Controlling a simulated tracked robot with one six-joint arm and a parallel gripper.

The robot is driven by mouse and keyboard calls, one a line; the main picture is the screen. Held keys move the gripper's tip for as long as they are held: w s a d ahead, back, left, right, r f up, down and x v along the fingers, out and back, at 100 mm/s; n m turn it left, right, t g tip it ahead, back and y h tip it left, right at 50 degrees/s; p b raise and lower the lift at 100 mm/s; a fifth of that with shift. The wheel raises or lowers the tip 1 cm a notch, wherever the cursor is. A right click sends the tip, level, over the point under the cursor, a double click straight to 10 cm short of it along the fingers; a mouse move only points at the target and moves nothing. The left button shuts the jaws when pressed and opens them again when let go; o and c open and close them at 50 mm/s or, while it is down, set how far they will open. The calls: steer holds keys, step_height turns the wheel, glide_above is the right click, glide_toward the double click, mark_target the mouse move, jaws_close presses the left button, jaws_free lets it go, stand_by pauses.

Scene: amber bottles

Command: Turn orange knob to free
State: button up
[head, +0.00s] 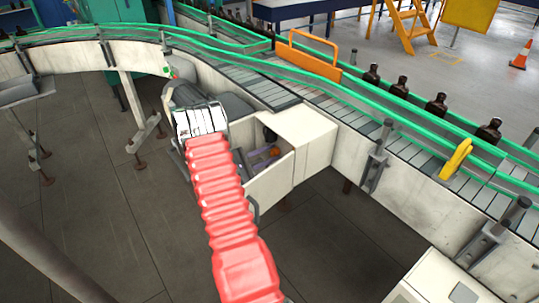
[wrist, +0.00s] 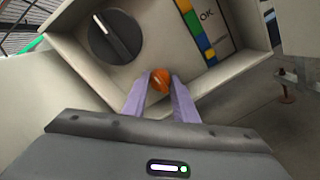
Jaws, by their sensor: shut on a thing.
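The small orange knob (wrist: 160,78) is on the pale panel at the lower edge of its recessed face in the wrist view. It also shows as a small orange spot in the head view (head: 274,152). My gripper (wrist: 161,84) has two pale purple fingers, one on each side of the knob, and is shut on it. The knob's markings and its exact turn angle cannot be read. In the head view my red-sleeved arm reaches up to the open-fronted cream box (head: 305,130), and the arm partly hides my gripper.
A large black dial (wrist: 115,38) with a white mark sits up and left of the knob. A coloured strip (wrist: 196,30) and an "OK" label (wrist: 208,15) are at right. The box's raised rim surrounds the panel. A green-railed conveyor (head: 330,85) carries several amber bottles (head: 435,106).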

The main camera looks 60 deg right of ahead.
steer(key=shift+s+a+f, duration=0.1)
steer(key=o, duration=0.8)
steer(key=shift+c, duration=0.2)
steer(key=v, duration=1.3)
steer(key=shift+w+a, duration=0.25)
steer(key=shift+a, duration=0.05)
steer(key=shift+o, duration=0.2)
